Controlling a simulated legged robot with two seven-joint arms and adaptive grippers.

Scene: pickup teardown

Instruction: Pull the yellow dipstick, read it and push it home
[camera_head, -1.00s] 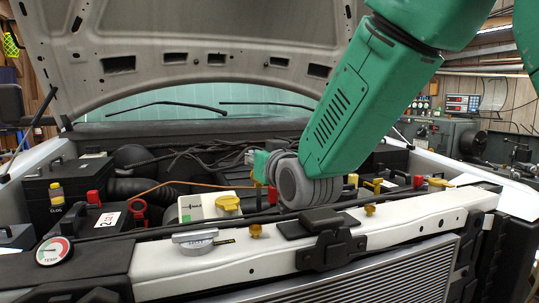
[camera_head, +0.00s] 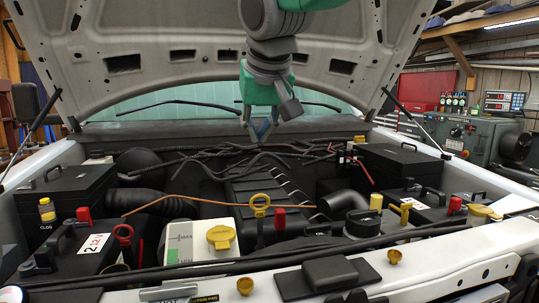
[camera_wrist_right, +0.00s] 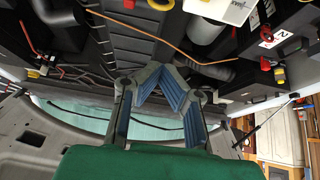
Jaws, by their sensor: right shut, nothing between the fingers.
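The yellow dipstick (camera_head: 260,205) stands upright at the front of the engine, its ring handle on top. Its lower part is hidden in the engine bay. In the right wrist view a yellow ring (camera_wrist_right: 160,4), which looks like its handle, is cut off by the top edge. My right gripper (camera_head: 262,138) hangs above the rear of the engine bay, behind and above the dipstick and apart from it. Its blue-padded fingers meet at the tips (camera_wrist_right: 161,68) with nothing between them. My left gripper is not in view.
The raised hood (camera_head: 210,30) hangs over the bay. A white reservoir with a yellow cap (camera_head: 221,237) stands left of the dipstick, and a red handle (camera_head: 280,219) just right. An orange cable (camera_head: 170,197) runs past. Black hoses (camera_head: 240,153) cross behind.

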